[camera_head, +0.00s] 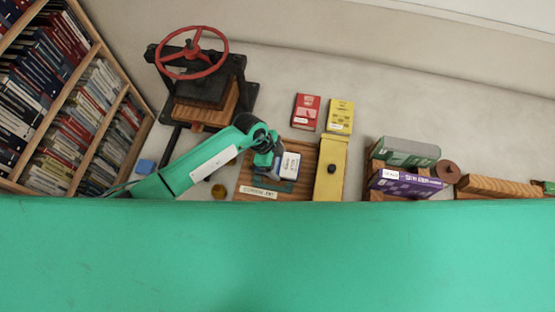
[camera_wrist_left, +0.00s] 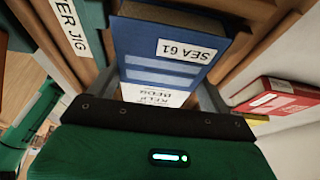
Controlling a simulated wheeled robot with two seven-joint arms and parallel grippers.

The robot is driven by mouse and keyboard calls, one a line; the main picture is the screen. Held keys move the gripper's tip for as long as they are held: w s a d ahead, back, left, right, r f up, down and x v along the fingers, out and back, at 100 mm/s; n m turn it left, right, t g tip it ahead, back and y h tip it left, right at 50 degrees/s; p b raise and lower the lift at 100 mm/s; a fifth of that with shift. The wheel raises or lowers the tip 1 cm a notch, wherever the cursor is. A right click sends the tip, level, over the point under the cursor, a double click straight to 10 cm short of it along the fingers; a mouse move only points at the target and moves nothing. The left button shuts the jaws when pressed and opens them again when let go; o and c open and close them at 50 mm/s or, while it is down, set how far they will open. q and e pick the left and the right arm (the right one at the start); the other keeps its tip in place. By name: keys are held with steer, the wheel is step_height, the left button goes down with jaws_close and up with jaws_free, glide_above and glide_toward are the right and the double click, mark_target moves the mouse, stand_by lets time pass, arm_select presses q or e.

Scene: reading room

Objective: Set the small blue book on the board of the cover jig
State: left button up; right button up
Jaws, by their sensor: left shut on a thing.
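The small blue book (camera_head: 290,164) has a white label; in the left wrist view its blue cover (camera_wrist_left: 165,68) reads "SEA 61". My left gripper (camera_head: 270,160) is shut on it, with a finger on either side in the wrist view. The cover jig (camera_head: 246,181) is a wooden board with a green strip and a name label (camera_head: 258,192) along its front, and a yellow part with a black knob (camera_head: 331,168) at its right. The book is over the board, left of the yellow part. I cannot tell whether it touches the board. My right gripper is not in view.
A red book (camera_head: 305,111) and a yellow book (camera_head: 340,116) lie behind the jig. A black press with a red wheel (camera_head: 192,53) stands back left. A wooden rack with green (camera_head: 408,151) and purple (camera_head: 405,184) books stands right. A blue block (camera_head: 145,166) lies left.

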arm_select(q)
steer(key=shift+f, duration=0.15)
stand_by(0.8)
steer(key=o, duration=1.1)
steer(key=shift+c, duration=0.2)
steer(key=shift+s, duration=0.1)
steer(key=shift+w+r+p, duration=0.3)
steer(key=shift+r+p, duration=0.5)
steer(key=shift+r, duration=0.15)
steer(key=r+p, duration=0.4)
steer(key=shift+s+r, duration=0.2)
steer(key=shift+r+p, duration=0.45)
steer(key=shift+r, duration=0.9)
